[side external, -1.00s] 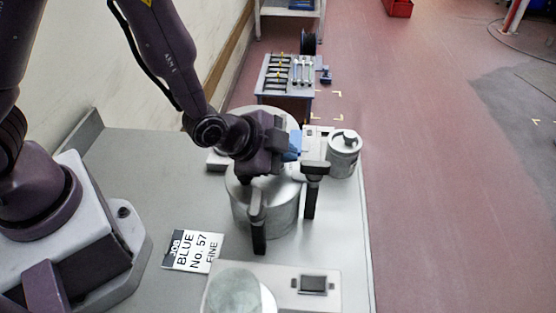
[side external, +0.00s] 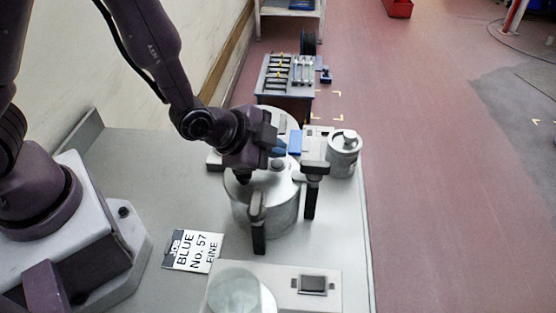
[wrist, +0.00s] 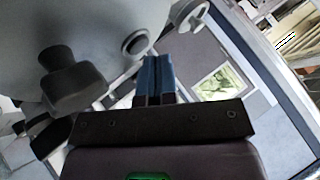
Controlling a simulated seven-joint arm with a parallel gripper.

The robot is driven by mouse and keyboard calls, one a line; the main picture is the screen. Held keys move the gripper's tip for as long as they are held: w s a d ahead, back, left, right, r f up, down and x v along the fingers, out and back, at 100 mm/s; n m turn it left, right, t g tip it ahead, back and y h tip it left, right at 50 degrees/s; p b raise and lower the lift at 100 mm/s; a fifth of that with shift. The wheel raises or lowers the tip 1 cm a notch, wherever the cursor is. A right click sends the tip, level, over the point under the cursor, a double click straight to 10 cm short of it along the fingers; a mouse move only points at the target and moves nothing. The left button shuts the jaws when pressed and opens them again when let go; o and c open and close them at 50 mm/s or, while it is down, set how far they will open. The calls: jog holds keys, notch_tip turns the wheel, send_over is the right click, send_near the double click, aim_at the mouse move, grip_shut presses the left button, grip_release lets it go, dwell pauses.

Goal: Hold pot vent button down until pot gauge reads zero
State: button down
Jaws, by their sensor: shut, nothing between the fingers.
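The pot (side external: 265,212) is a large grey metal cylinder with dark clamp handles around its lid, standing on the bench. My gripper (wrist: 155,80) has blue fingers pressed together, with nothing between them. In the side view my gripper (side external: 279,151) is over the far part of the lid and covers some of it. In the wrist view a round ringed fitting (wrist: 137,42) on the pot lies just beyond the fingertips, slightly left; it may be the vent button. I cannot tell whether the fingertips touch anything. No gauge reading can be made out.
A dark clamp knob (wrist: 70,80) is close left of the fingers. A small lidded metal canister (side external: 343,155) stands right of the pot. A job card (side external: 193,251) lies front left. A pale panel (side external: 318,274) with a dark switch is at the front.

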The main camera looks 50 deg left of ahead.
aim_at(271, 164)
jog(key=shift+s+a+f, duration=0.35)
jog(key=shift+w+d+r, duration=0.1)
jog(key=shift+d+r, duration=0.05)
jog(key=shift+r, duration=1.2)
jog(key=shift+w+d+r, duration=0.1)
jog(key=shift+r, duration=1.2)
jog(key=shift+r, duration=0.2)
jog(key=s+a+r+n+g, duration=0.1)
jog(key=s+a+r+n, duration=0.4)
jog(key=s+r, duration=0.3)
jog(key=s+a+r+n+g+y, duration=0.1)
jog(key=s+a+r+n+g, duration=0.1)
jog(key=s+a+r+n, duration=0.3)
notch_tip(271, 164, up, 4)
jog(key=s+a, duration=0.1)
jog(key=s, duration=0.2)
jog(key=shift+a+f+n+g, duration=0.2)
jog(key=shift+n+g, duration=0.1)
jog(key=shift+n, duration=0.1)
jog(key=shift+d+f, duration=0.1)
